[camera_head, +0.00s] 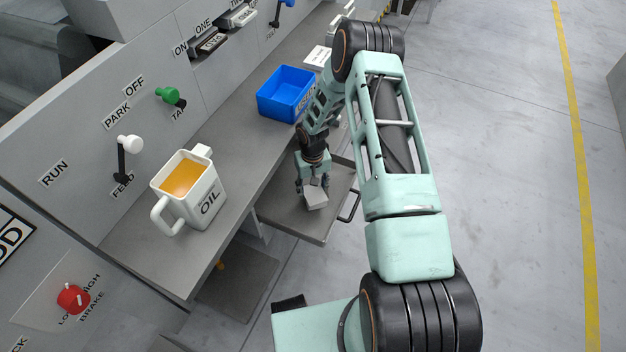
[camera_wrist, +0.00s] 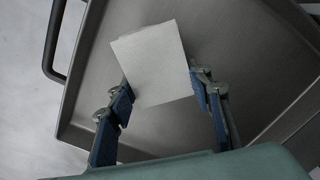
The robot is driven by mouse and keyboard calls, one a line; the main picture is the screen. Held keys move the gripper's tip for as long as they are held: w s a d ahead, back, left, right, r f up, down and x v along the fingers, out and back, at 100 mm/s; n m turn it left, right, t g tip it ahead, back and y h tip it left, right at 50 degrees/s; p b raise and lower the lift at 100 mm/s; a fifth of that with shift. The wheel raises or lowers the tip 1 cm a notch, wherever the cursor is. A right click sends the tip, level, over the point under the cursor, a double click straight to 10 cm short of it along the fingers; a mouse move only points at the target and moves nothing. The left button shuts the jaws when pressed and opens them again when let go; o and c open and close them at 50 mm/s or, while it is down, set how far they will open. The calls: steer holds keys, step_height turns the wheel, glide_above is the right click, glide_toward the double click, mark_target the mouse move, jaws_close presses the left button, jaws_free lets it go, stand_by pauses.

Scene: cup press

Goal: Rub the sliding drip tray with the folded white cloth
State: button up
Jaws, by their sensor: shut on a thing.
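The folded white cloth (camera_head: 315,197) is a small pale block held between the fingertips of my gripper (camera_head: 312,188). In the wrist view the cloth (camera_wrist: 153,62) shows as a tilted pale square, with the blue-padded fingers of my gripper (camera_wrist: 164,102) at its two sides. The sliding drip tray (camera_head: 290,217) is a grey, shallow tray pulled out below the counter, with a dark handle on its outer edge. The cloth is over the tray's floor (camera_wrist: 120,45); I cannot tell whether it touches. The tray's inner part is partly hidden by my gripper and arm.
A white jug marked OIL (camera_head: 205,205) with amber liquid stands on the counter (camera_head: 150,240) at left. A blue bin (camera_head: 285,92) sits farther along the counter, partly beside my arm. Levers (camera_head: 128,150) stick out of the machine panel. Open floor (camera_head: 490,180) lies at right.

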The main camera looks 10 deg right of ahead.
mark_target(313, 189)
steer(key=shift+r+p, duration=1.1)
steer(key=shift+r, duration=1.3)
